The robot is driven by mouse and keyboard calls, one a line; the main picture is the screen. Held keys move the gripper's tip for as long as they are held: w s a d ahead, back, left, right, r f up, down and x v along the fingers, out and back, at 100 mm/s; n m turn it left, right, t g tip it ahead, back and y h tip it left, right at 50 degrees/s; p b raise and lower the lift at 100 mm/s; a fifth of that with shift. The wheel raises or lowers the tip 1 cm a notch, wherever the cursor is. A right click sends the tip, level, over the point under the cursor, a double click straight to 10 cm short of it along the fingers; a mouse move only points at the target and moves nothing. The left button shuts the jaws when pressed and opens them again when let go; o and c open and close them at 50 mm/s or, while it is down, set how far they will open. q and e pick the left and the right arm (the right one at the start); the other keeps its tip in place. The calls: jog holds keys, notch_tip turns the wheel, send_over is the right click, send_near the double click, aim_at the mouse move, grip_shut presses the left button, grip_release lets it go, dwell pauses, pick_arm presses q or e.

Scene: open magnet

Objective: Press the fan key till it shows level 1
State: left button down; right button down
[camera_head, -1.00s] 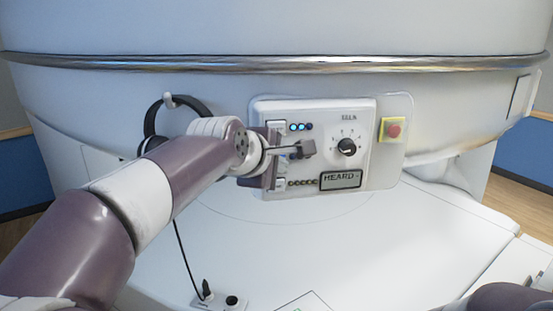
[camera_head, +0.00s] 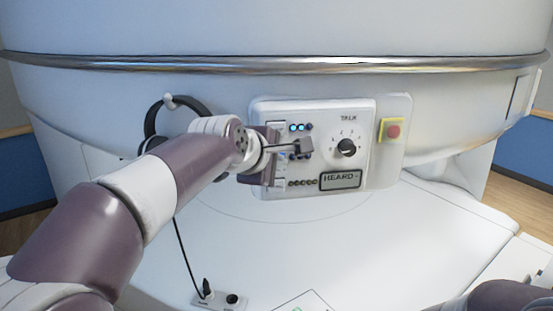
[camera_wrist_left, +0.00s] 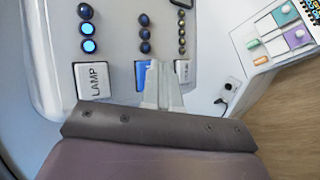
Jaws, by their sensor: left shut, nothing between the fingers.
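A white control panel (camera_head: 318,108) is on the machine's front. My left gripper (camera_head: 303,147) reaches its left part from the left, shut and empty. In the left wrist view its fingertips (camera_wrist_left: 160,68) lie over a key (camera_wrist_left: 142,76) that shows only a blue strip and whose label is hidden. It stands between the LAMP key (camera_wrist_left: 92,80) and another key (camera_wrist_left: 183,70). A column of three dark lights (camera_wrist_left: 145,33) is above the covered key. Whether the fingertips touch it I cannot tell. My right gripper is not in view.
Beside the keys are a black dial (camera_head: 346,147), a HEARD display (camera_head: 341,179) and a red button (camera_head: 393,131) on yellow. Headphones (camera_head: 150,130) hang left, near my left forearm. Two of the LAMP lights (camera_wrist_left: 88,37) are lit.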

pick_arm(q)
jog(key=shift+w, duration=0.2)
jog(key=shift+s, duration=0.1)
dwell(0.5)
jog(key=shift+s+d, duration=0.1)
jog(key=shift+s, duration=0.65)
jog(key=s+b, duration=0.1)
jog(key=s, duration=0.1)
jog(key=s+d+b, duration=0.1)
jog(key=s, duration=0.1)
jog(key=shift+s, duration=0.4)
